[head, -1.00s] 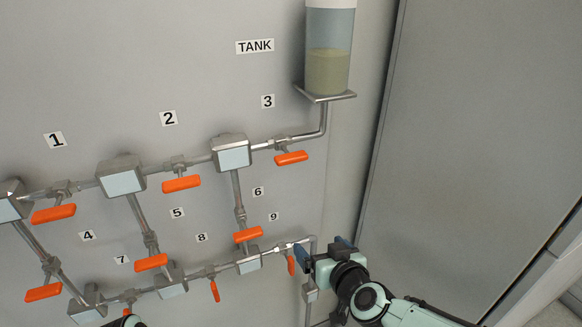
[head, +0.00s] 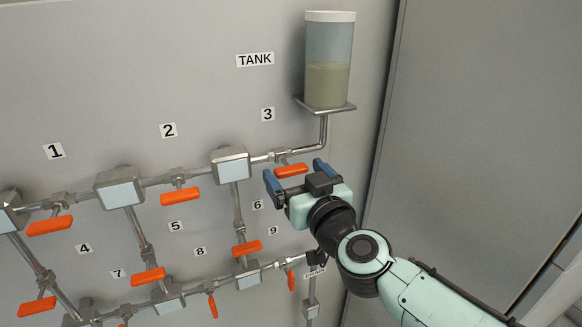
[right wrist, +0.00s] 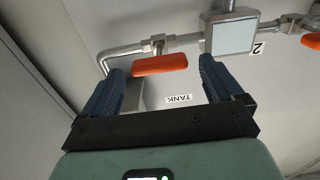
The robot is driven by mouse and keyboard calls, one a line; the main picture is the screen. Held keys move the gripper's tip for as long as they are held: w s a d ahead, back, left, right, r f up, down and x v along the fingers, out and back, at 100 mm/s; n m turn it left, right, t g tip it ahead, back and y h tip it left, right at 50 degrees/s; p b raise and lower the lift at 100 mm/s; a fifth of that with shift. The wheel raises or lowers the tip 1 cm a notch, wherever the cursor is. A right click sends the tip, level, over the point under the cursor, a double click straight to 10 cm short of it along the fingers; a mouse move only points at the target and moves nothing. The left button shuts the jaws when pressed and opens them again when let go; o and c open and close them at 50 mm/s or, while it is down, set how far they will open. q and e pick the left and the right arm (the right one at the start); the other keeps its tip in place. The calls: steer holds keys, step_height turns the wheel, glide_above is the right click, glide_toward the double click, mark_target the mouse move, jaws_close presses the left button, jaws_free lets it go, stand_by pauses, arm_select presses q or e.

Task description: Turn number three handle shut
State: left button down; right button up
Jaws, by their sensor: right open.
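The number three handle (head: 291,170) is an orange lever on the steel pipe below the label 3 (head: 268,114). It lies roughly along the pipe. My right gripper (head: 294,171) is open, with one blue finger on each side of this handle in the head view. In the right wrist view the orange handle (right wrist: 160,64) shows between and just beyond the spread fingertips (right wrist: 160,70). I cannot tell whether a finger touches it. My left gripper is not in view.
The tank (head: 329,65) stands on a bracket above the handle, at the pipe's right end. A junction block (head: 231,165) lies left of the handle. Several other orange handles, such as the one below 2 (head: 180,196), line the wall pipes. A grey panel (head: 470,120) stands at right.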

mark_target(288, 167)
steer(key=shift+x, duration=1.5)
steer(key=c, duration=1)
